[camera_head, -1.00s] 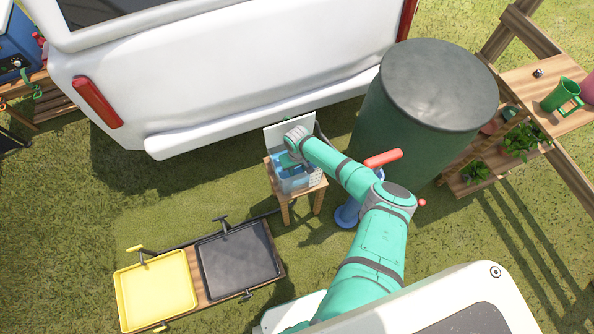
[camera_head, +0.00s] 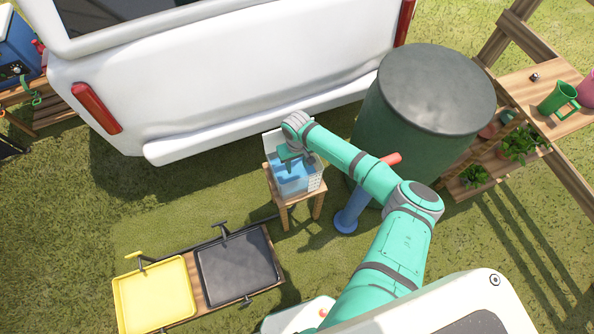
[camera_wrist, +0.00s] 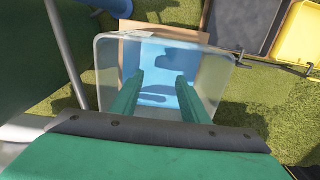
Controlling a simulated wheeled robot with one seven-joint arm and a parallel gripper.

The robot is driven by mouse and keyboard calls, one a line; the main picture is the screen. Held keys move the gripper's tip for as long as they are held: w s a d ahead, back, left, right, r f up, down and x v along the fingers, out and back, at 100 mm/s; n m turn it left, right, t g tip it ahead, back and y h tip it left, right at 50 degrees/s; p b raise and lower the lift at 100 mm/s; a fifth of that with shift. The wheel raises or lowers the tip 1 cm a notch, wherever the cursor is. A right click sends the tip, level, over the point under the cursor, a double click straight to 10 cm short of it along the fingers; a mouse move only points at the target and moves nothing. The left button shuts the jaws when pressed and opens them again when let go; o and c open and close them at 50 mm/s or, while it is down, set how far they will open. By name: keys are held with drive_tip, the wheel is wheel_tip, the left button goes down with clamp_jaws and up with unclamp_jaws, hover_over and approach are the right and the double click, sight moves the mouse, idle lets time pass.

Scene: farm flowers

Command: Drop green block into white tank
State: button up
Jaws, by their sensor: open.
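The tank (camera_head: 314,181) is a pale, see-through box with blue inside, on a small wooden stool (camera_head: 285,207) in the head view. In the wrist view the tank (camera_wrist: 218,72) lies under my gripper (camera_wrist: 160,82). My gripper's two green fingers are apart, with nothing seen between them, and point down over the tank's opening. In the head view my gripper (camera_head: 289,153) is just above the tank. Darker blue patches show inside the tank; I cannot tell whether they are shadows. I cannot make out the green block in any view.
A tall dark green barrel (camera_head: 437,95) stands right of the tank, and a white vehicle (camera_head: 230,85) is behind it. A blue pump with a red handle (camera_head: 352,212) is close by. A yellow tray (camera_head: 155,295) and a black tray (camera_head: 237,268) lie front left.

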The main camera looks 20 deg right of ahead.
drive_tip(key=shift+w+a+r, duration=0.1)
drive_tip(key=shift+r, duration=0.55)
drive_tip(key=shift+w+a+r, duration=0.1)
drive_tip(key=shift+r, duration=0.5)
drive_tip(key=shift+s+d, duration=0.1)
drive_tip(key=shift+d, duration=0.1)
